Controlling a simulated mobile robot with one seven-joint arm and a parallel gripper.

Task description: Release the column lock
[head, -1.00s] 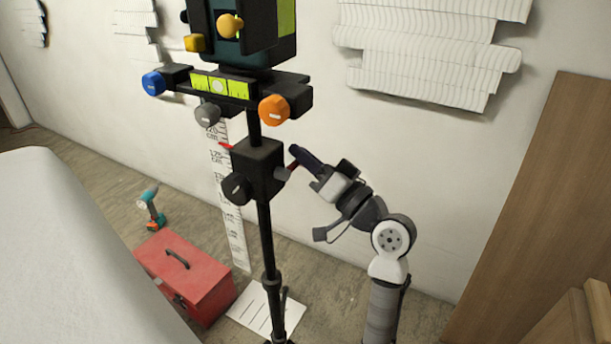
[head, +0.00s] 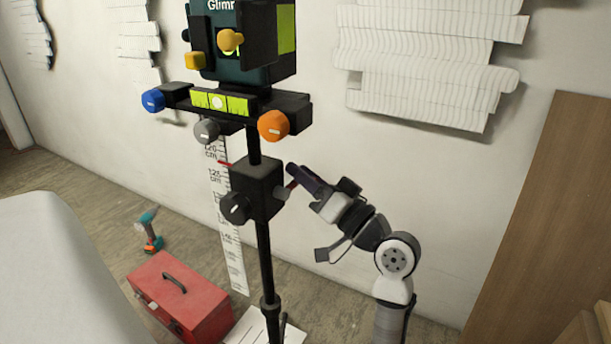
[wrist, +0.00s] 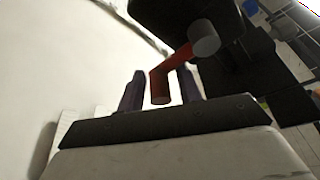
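The column lock appears to be the red lever (wrist: 160,84) with a grey round pivot (wrist: 204,38), on the right side of the black block (head: 257,188) on the stand's column. The lever also shows small in the head view (head: 292,185). My gripper (head: 297,172) is right of the block, its dark fingers at the lever. In the wrist view my gripper (wrist: 161,76) is open, with the lever's bent end between the two purple fingers. Gaps show on both sides of it, so it does not look clamped. Contact with the lever cannot be told.
Above the block are a grey knob (head: 206,130), blue knob (head: 153,100), orange knob (head: 273,125) and the dark Glimm device (head: 240,50). A white scale (head: 228,225) stands behind the column. A red toolbox (head: 180,298) and a drill (head: 149,230) are on the floor.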

